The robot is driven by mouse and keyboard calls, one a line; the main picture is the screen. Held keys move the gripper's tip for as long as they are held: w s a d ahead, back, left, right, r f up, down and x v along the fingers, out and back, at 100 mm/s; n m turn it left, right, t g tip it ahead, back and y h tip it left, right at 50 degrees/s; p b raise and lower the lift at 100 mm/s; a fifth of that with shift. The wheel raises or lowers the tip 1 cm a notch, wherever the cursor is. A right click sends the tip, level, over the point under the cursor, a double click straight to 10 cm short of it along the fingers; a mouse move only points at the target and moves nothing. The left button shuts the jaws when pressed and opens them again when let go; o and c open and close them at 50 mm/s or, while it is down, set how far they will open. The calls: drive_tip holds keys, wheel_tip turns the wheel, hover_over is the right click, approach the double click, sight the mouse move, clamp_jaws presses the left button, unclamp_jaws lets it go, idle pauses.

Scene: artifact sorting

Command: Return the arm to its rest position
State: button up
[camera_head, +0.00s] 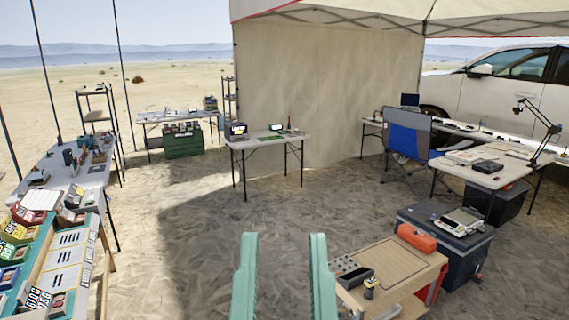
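My gripper (283,275) shows at the bottom middle of the head view. Its two teal fingers stand upright and apart, with sandy ground showing between them. It is open and holds nothing. The fingers touch none of the tables. The rest of my arm is out of the picture below.
A wooden-topped bench (405,262) stands close on the right, beside a dark case (440,245). Teal-edged sorting tables with bins (18,232) line the left. A small table (262,143) stands ahead. A blue chair (408,138) is at right. The sandy floor in the middle is clear.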

wheel_tip(320, 180, up, 21)
drive_tip(key=p, duration=1.7)
drive_tip(key=shift+r, duration=0.2)
drive_tip(key=shift+a, duration=0.1)
